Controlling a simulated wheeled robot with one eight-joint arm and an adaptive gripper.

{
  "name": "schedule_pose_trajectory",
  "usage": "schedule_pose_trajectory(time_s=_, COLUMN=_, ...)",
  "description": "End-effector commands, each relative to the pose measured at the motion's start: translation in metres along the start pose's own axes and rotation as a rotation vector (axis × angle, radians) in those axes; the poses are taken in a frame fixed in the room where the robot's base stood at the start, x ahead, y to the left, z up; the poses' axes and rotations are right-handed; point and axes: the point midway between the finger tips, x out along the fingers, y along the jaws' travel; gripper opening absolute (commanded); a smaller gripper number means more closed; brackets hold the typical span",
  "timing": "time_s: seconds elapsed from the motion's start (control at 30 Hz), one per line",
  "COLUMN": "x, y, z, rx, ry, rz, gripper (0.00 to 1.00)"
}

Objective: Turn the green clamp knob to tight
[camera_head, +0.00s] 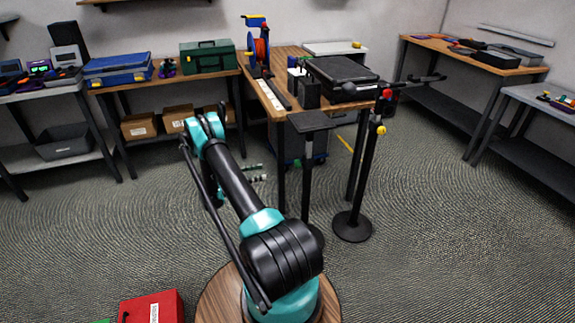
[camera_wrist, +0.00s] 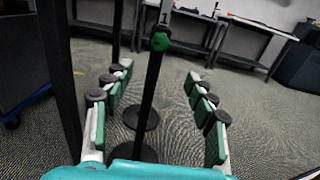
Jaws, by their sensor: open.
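The green clamp knob (camera_wrist: 159,41) shows in the wrist view on a dark upright post (camera_wrist: 150,85), near the top middle. My gripper (camera_wrist: 159,78) is open, with its green-padded fingers to the left and right of the post in the picture. The knob appears above and beyond the fingertips, with nothing held. I cannot tell the exact distance. In the head view my gripper (camera_head: 257,172) is low, left of a stand with a flat dark top (camera_head: 309,121). The green knob cannot be made out in that view.
A second stand (camera_head: 367,170) carries a red knob (camera_head: 387,93) and a yellow knob (camera_head: 381,130). A wooden workbench (camera_head: 262,92) with a cable reel (camera_head: 261,50) and black case (camera_head: 342,76) stands behind. The carpet (camera_head: 430,220) at right is clear.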

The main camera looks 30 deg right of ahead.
Motion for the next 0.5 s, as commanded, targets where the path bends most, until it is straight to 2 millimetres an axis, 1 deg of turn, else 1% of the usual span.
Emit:
schedule_pose_trajectory(time_s=0.17, x=0.019, y=0.0, z=0.0, rx=-0.001, ry=0.0, rz=-0.002, gripper=0.56)
schedule_pose_trajectory(time_s=0.5, x=0.086, y=-0.001, z=0.0, rx=0.001, ry=0.001, rz=-0.003, gripper=0.56)
